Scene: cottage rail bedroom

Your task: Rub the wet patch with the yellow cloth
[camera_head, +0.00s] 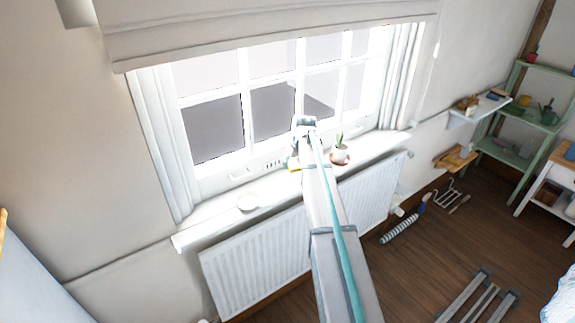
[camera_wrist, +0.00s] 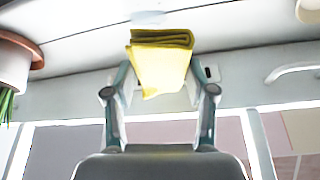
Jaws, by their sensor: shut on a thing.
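The yellow cloth (camera_wrist: 160,62) is folded and held between the two fingers of my gripper (camera_wrist: 160,80) in the wrist view. A pale bluish patch (camera_wrist: 147,17), which looks like the wet patch, lies on the sill just beyond the cloth in the wrist view. A gap seems to show between them, but I cannot tell the cloth's height. In the head view my arm hides the patch and most of the gripper.
A potted plant (camera_head: 340,154) stands on the sill right of my arm; its pot (camera_wrist: 14,62) is at the wrist view's left edge. The window (camera_head: 270,110) is behind, a radiator (camera_head: 255,262) below.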

